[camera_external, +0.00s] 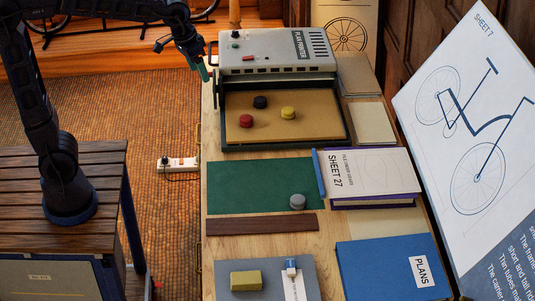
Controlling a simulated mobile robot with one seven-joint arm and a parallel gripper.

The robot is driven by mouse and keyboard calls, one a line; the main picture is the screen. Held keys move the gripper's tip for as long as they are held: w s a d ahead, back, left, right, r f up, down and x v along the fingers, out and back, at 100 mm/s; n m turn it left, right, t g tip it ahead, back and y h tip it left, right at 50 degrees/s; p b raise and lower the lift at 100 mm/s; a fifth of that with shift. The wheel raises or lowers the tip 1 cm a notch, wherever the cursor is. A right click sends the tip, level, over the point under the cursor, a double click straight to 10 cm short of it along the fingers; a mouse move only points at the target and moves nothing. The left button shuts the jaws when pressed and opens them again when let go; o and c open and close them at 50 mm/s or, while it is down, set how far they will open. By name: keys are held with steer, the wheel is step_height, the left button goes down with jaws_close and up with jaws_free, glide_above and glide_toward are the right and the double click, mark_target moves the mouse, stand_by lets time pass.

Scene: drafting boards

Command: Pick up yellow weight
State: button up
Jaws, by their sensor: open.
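The yellow weight (288,112) is a short round piece with a small knob. It stands upright in the shallow brown-floored tray (303,136) in front of the grey plan printer (275,52). A black weight (260,102) and a red weight (246,121) stand to its left in the same tray, apart from it. My gripper (200,66) is open and empty. It hangs beside the printer's left side, above and left of the tray, well away from the yellow weight. One greenish fingertip shows clearly.
A grey weight (297,202) stands on the green mat (250,180). A white book marked SHEET 27 (372,174) and a blue PLANS folder (385,268) lie at right. A yellow block (246,280) lies at the front. The tilted drawing board (475,130) borders the right.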

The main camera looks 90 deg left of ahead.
steer(key=w+a+f+n, duration=0.3)
steer(key=w+a, duration=0.5)
steer(key=w, duration=0.3)
steer(key=n+g, duration=0.3)
steer(key=n, duration=0.5)
glide_above(289, 109)
steer(key=d, duration=0.1)
step_height(289, 109, down, 31)
steer(key=shift+h, duration=0.3)
steer(key=f, duration=0.4)
steer(key=shift+s+f, duration=0.25)
steer(key=shift+s, duration=0.05)
steer(key=shift+w+a+f, duration=0.1)
steer(key=shift+a+f, duration=0.1)
steer(key=shift+f, duration=1.2)
steer(key=shift+w+a+f, duration=0.1)
steer(key=shift+a+f, duration=0.1)
steer(key=shift+f, duration=1.15)
steer(key=c, duration=1.2)
steer(key=shift+c, duration=1.1)
steer(key=shift+r, duration=0.15)
